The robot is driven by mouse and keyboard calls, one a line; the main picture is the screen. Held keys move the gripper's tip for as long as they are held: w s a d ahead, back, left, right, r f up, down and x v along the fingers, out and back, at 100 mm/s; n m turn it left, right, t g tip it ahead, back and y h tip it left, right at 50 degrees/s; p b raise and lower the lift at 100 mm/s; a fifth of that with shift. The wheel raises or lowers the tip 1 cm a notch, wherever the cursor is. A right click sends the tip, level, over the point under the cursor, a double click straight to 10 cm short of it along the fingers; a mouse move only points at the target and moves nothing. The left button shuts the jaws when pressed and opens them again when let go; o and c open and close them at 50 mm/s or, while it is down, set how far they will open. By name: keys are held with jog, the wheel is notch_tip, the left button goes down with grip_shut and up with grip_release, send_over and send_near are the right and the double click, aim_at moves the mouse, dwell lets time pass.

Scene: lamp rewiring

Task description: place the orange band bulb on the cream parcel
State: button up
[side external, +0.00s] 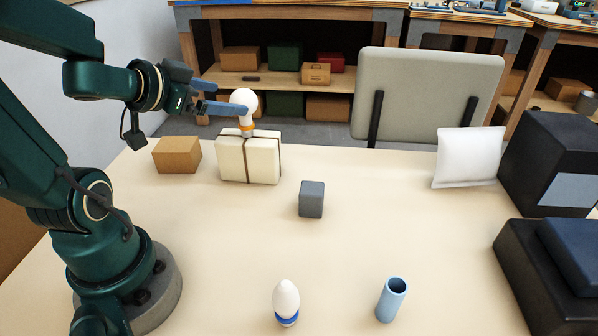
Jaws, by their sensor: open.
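The orange band bulb (244,100) is white and round with an orange band near its base. It is upright, with its base at the top of the cream parcel (233,160), and appears to rest on it. The parcel is a pale block tied with dark string, standing towards the back left of the table. My gripper (231,97) has blue fingers and is open. It reaches in from the left at bulb height, with the nearer finger overlapping the bulb's left side. I cannot tell whether that finger touches the glass.
A cardboard box (177,155) stands left of the parcel, and a grey block (311,199) to its right. A blue-banded bulb (286,301) and a light blue cup (391,299) stand at the front. Dark boxes (555,160) line the right. The table's middle is mostly clear.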

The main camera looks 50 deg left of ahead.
notch_tip(320, 180, up, 5)
jog(key=n+y, duration=0.2)
jog(key=y, duration=0.1)
jog(key=s+d+f+m+g+h, duration=0.1)
jog(key=s+d+f+g+h, duration=0.2)
jog(key=d, duration=0.5)
jog(key=s+d+f+m+g+h, duration=0.1)
jog(key=s+d+f+g+h, duration=0.2)
jog(key=s+d, duration=0.3)
jog(key=shift+d+f+g, duration=0.3)
jog(key=shift+d+f, duration=0.4)
jog(key=shift+d, duration=0.2)
